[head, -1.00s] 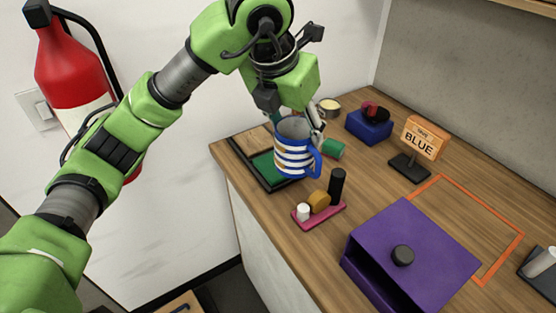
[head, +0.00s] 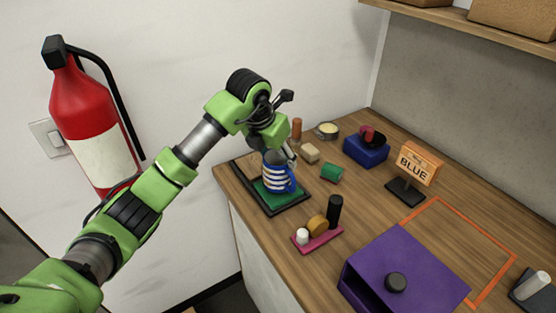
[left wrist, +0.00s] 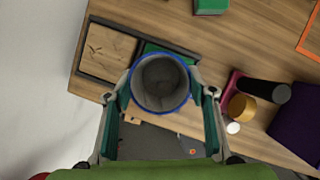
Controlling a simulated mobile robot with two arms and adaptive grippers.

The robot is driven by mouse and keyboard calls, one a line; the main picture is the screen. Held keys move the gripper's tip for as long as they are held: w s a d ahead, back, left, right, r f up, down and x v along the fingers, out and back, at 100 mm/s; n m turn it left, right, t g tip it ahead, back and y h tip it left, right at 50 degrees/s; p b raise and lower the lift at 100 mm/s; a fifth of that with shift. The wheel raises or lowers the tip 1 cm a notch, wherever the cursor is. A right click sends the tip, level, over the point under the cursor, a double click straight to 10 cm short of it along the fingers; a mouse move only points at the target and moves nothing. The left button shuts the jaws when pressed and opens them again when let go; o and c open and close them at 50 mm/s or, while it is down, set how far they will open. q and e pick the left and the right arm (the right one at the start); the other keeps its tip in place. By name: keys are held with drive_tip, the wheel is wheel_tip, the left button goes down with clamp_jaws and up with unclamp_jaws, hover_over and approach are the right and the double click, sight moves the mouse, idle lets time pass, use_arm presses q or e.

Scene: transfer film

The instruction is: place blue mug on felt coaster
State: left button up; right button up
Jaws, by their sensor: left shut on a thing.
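A blue mug (head: 275,176) with white stripes stands upright in my left gripper (head: 288,155) at the black tray on the counter. A green felt coaster (head: 257,187) lies in that tray and shows around the mug's lower part. Whether the mug's base touches the felt cannot be told. In the left wrist view, the mug's blue rim (left wrist: 161,58) and grey inside face up, between the two fingers of my left gripper (left wrist: 162,93). Part of the green felt (left wrist: 150,48) shows behind it. My right gripper is out of view.
The black tray (head: 285,212) also holds a wooden square (left wrist: 107,51). A pink stand (head: 318,241) with small pieces is close by.

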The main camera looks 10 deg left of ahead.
use_arm(q)
drive_tip(key=shift+f+p, duration=0.35)
drive_tip(key=shift+f, duration=0.65)
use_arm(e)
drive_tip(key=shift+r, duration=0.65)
use_arm(q)
drive_tip(key=shift+f, duration=0.15)
drive_tip(key=o, duration=1.8)
drive_tip(key=shift+o, duration=0.2)
drive_tip(key=shift+s, duration=0.1)
drive_tip(key=b+v, duration=0.3)
drive_tip(key=v, duration=0.9)
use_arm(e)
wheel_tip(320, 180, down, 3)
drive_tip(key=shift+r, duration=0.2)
use_arm(q)
drive_tip(key=shift+d, duration=0.1)
